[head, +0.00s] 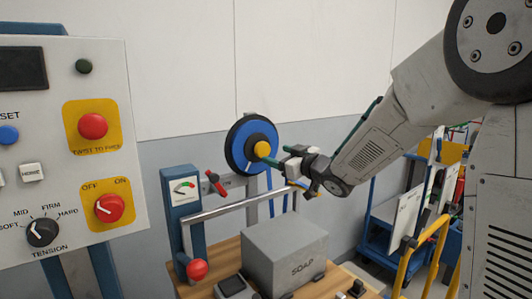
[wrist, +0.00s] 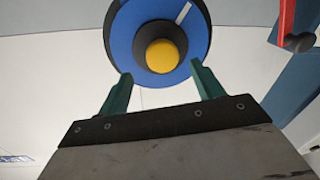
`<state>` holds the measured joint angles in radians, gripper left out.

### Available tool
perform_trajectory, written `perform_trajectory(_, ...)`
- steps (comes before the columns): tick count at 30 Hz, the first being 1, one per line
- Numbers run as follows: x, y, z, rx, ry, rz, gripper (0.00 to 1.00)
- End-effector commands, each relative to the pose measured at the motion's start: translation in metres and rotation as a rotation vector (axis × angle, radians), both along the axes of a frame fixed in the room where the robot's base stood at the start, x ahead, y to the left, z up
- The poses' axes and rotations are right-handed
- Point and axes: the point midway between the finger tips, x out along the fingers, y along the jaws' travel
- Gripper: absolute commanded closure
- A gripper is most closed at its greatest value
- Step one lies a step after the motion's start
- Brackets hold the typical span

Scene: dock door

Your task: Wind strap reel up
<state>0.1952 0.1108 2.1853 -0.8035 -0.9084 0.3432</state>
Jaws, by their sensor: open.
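The strap reel (head: 240,147) is a blue disc with a black rim, a dark hub and a yellow centre knob (head: 262,148). It is mounted above the bench, in front of the wall. In the wrist view the reel (wrist: 125,42) faces me at the top, with its yellow knob (wrist: 162,56) in the middle and a white mark on the blue face at the upper right. My gripper (head: 272,161) is at the reel's front, close to the knob. Its green fingers (wrist: 160,92) are apart, below and either side of the knob, with nothing between them. I cannot tell whether they touch the reel.
A grey box (head: 285,255) stands on the wooden bench below my arm, beside a metal rail (head: 240,205). A blue gauge post (head: 183,200) and a red-handled lever (head: 216,183) are left of the reel. A control panel (head: 70,140) fills the left side. Carts (head: 400,205) stand at right.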

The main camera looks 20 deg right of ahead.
Motion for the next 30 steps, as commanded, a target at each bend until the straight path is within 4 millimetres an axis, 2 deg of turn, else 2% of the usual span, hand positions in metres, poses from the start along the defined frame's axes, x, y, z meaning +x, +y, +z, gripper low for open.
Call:
perform_trajectory(6, 0.034, 0.019, -0.001, -0.001, 0.001, 0.006, 0.33)
perform_trajectory(10, 0.049, 0.026, 0.0, -0.001, 0.001, 0.006, 0.33)
perform_trajectory(15, 0.058, 0.031, 0.0, -0.001, 0.002, 0.005, 0.33)
perform_trajectory(22, 0.059, 0.03, 0.0, -0.001, 0.002, 0.003, 0.33)
perform_trajectory(23, 0.059, 0.03, 0.0, -0.001, 0.002, 0.003, 0.36)
perform_trajectory(27, 0.059, 0.03, 0.0, -0.001, 0.002, 0.003, 0.75)
perform_trajectory(29, 0.059, 0.03, 0.0, -0.001, 0.002, 0.004, 0.92)
perform_trajectory(30, 0.058, 0.039, 0.0, -0.001, 0.002, 0.008, 0.95)
